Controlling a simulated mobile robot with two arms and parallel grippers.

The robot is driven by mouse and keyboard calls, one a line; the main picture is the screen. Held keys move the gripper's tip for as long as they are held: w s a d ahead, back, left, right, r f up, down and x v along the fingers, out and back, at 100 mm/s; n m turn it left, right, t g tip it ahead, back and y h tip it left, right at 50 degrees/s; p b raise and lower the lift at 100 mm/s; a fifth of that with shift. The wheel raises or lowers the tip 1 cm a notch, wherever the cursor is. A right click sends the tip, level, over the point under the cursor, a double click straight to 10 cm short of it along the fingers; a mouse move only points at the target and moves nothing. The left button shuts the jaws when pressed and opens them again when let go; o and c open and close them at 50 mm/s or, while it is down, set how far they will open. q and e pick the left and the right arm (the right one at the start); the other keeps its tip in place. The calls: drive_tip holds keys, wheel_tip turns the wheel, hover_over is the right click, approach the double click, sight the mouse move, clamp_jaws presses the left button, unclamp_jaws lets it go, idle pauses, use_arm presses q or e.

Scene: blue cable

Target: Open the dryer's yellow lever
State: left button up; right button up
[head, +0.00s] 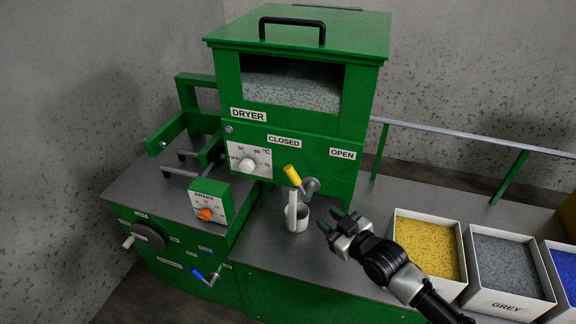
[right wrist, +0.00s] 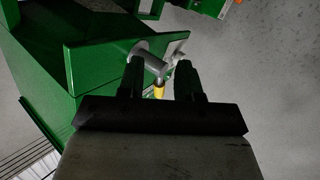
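The green dryer (head: 300,110) stands on the grey bench. Its yellow lever (head: 292,175) is on the lower front, tilted up toward the CLOSED label (head: 284,140); the OPEN label (head: 342,154) is to the right. The lever's grey pivot (head: 311,186) sticks out from the front. My right gripper (head: 332,219) is open and empty, to the lower right of the lever and apart from it. In the right wrist view, the gripper (right wrist: 160,72) has its fingers spread, with the grey pivot and a bit of the yellow lever (right wrist: 159,91) beyond or between them. My left gripper is not in view.
A white cup-like container (head: 297,222) stands below the lever. Bins of yellow (head: 427,249), grey (head: 506,268) and blue (head: 566,273) granules stand on the right. A control box with an orange knob (head: 205,214) is on the left. A rail runs behind the bench.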

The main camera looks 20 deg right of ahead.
sight(295, 175)
wheel_tip(295, 175, up, 10)
drive_tip(key=a+n+t+y, duration=0.1)
drive_tip(key=a+n+y, duration=0.1)
drive_tip(key=a, duration=0.1)
drive_tip(key=p+x, duration=0.2)
drive_tip(key=x, duration=0.8)
drive_tip(key=shift+f+p, duration=0.1)
drive_tip(key=shift+p, duration=0.2)
drive_tip(key=shift+c, duration=0.2)
clamp_jaws()
